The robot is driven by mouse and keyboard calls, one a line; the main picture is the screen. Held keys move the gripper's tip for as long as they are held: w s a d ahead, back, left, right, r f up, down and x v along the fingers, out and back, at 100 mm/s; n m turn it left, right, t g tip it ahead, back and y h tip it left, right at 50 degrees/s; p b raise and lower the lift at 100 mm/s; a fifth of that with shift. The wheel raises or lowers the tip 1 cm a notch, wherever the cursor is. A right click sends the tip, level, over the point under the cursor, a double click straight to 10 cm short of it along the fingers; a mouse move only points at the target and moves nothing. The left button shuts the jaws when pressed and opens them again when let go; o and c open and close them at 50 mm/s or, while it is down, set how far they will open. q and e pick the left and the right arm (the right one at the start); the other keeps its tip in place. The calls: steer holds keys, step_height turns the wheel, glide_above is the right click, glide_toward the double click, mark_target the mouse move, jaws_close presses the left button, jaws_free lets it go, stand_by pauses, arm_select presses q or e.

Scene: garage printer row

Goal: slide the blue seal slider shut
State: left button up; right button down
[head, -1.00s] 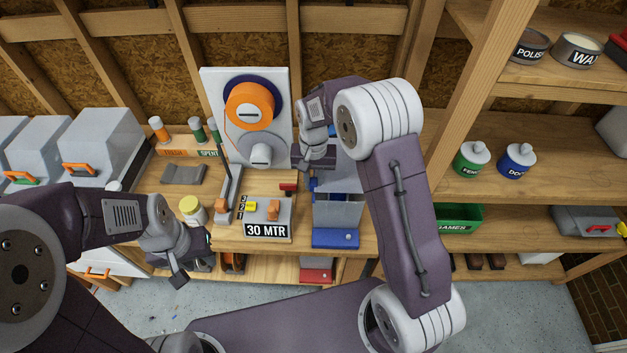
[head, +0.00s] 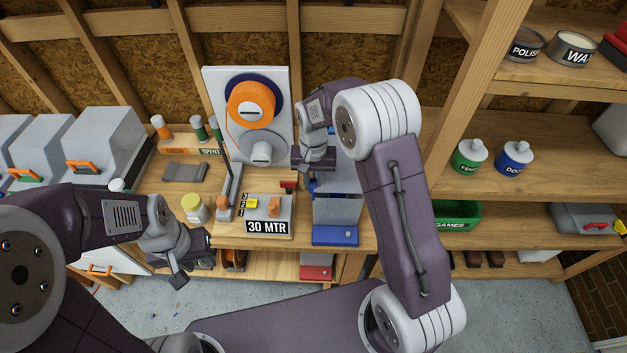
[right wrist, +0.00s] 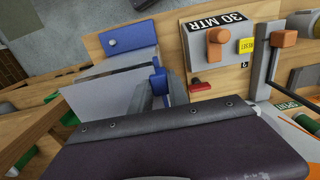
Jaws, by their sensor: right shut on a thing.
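The blue seal slider (right wrist: 158,83) is a small upright blue tab on the grey sealer unit beside a clear panel. In the right wrist view my right gripper (right wrist: 158,92) has its two fingers around the tab, shut on it. In the head view the right gripper (head: 314,172) comes down over the sealer, and its hand covers much of the slider. The sealer's blue front block (head: 335,236) shows at the bench edge. My left gripper (head: 190,264) hangs in front of the bench at the left, empty, its fingers apart.
A spool board (head: 275,80) with an orange disc stands behind. The 30 MTR box (head: 268,227) and a small red block (head: 288,186) sit left of the sealer. A yellow-lidded jar (head: 195,207) stands near my left gripper. Shelves with tins and a green bin (head: 457,214) are right.

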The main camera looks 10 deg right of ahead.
mark_target(313, 181)
steer(key=shift+s+a+r, duration=0.1)
steer(key=shift+s+r, duration=0.1)
steer(key=shift+s, duration=0.25)
steer(key=c, duration=1.3)
jaws_free()
steer(key=shift+w, duration=0.25)
steer(key=shift+o, duration=0.3)
steer(key=shift+w+f, duration=0.25)
steer(key=shift+w, duration=0.1)
steer(key=shift+s+r, duration=0.2)
steer(key=r, duration=0.7)
steer(key=shift+w+r+b, duration=0.2)
steer(key=shift+r+b, duration=0.1)
steer(key=shift+b, duration=0.1)
steer(key=shift+s+r, duration=0.1)
steer(key=shift+r, duration=0.5)
arm_select(q)
steer(key=shift+f, duration=0.35)
